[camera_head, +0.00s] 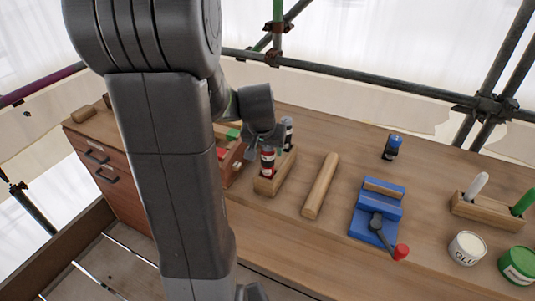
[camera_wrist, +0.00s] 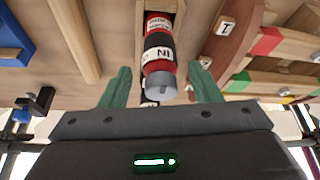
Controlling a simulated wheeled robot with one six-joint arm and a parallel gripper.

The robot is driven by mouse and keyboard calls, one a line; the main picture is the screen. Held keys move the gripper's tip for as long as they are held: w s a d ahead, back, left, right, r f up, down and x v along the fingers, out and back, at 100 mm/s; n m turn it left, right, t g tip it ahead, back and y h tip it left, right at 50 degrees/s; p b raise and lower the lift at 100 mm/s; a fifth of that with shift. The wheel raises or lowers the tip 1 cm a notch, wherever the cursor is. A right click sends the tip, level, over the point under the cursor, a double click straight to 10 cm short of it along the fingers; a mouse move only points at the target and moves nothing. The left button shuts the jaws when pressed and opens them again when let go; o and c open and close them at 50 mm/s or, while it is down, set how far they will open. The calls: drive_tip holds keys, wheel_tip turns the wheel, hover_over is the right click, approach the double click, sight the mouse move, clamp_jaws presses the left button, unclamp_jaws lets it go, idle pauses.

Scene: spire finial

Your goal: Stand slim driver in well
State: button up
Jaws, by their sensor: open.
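A narrow wooden block (camera_head: 268,186) lies on the bench below my gripper (camera_head: 268,146). A red and black labelled cylinder (camera_head: 267,165) with a grey end stands upright at its near end. A second, dark and grey piece (camera_head: 288,133) stands at its far end. In the wrist view my gripper (camera_wrist: 160,72) is open, its green fingers on either side of the red and black cylinder (camera_wrist: 158,50), with gaps visible. I cannot tell whether either piece is the slim driver. The well openings are hidden.
A wooden rod (camera_head: 320,186) lies right of the block. A blue fixture (camera_head: 376,212) with a red-knobbed lever and a blue-topped dark piece (camera_head: 392,147) stand farther right. A rack (camera_head: 490,209), glue tin (camera_head: 467,248) and green tin (camera_head: 518,266) are at far right. A wooden box (camera_head: 231,165) is close left.

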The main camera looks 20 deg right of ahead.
drive_tip(key=v, duration=0.7)
drive_tip(key=shift+r, duration=0.25)
approach(268, 170)
drive_tip(key=w+d+f, duration=0.2)
drive_tip(key=w+f, duration=0.1)
drive_tip(key=w+d+f, duration=0.1)
drive_tip(key=w, duration=0.1)
drive_tip(key=shift+f, duration=0.4)
drive_tip(key=shift+d+f, duration=0.1)
drive_tip(key=shift+f, duration=0.15)
drive_tip(key=shift+r, duration=0.25)
drive_tip(key=shift+r, duration=0.1)
